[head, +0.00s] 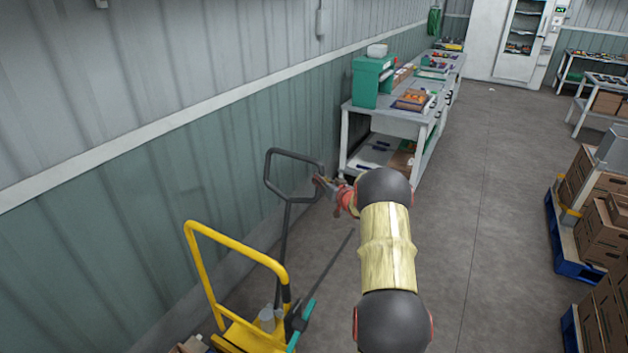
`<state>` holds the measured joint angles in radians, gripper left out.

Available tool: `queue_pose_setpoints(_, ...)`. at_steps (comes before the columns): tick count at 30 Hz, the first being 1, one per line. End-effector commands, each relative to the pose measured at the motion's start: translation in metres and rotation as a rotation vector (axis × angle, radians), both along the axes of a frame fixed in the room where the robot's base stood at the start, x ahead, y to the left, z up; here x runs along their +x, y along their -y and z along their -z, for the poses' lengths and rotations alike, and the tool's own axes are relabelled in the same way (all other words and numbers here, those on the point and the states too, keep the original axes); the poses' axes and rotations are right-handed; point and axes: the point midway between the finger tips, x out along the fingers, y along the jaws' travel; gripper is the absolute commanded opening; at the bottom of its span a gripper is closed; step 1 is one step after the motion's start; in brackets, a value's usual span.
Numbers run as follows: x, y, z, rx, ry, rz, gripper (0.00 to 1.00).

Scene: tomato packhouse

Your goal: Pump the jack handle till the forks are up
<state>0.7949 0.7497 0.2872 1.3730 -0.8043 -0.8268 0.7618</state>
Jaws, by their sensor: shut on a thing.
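The jack handle (287,215) is a dark bar with a looped grip at its top, standing tilted near the corrugated wall. My gripper (325,183) is at the right side of the loop and shut on it. My arm reaches in from the lower right and partly blocks the view beyond it. At the handle's foot there is dark and teal hardware (303,318), low at the bottom edge. The forks cannot be made out, so their height does not show.
A yellow trolley frame (240,250) stands close left of the handle. A grey workbench (395,115) with a green box (371,82) is behind. Cartons (600,230) on a blue pallet (570,245) stand at the right. The floor between (485,210) is clear.

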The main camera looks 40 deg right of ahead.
Motion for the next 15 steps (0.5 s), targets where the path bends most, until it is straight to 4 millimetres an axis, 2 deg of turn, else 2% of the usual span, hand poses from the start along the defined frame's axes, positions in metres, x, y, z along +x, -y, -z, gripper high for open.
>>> queue_pose_setpoints(1, 0.007, 0.006, -0.004, 0.005, 0.002, -0.007, 0.0)
queue_pose_setpoints(9, 0.019, 0.044, 0.01, 0.057, -0.017, -0.005, 0.0)
queue_pose_setpoints(15, 0.022, 0.059, 0.018, 0.079, -0.025, -0.001, 0.0)
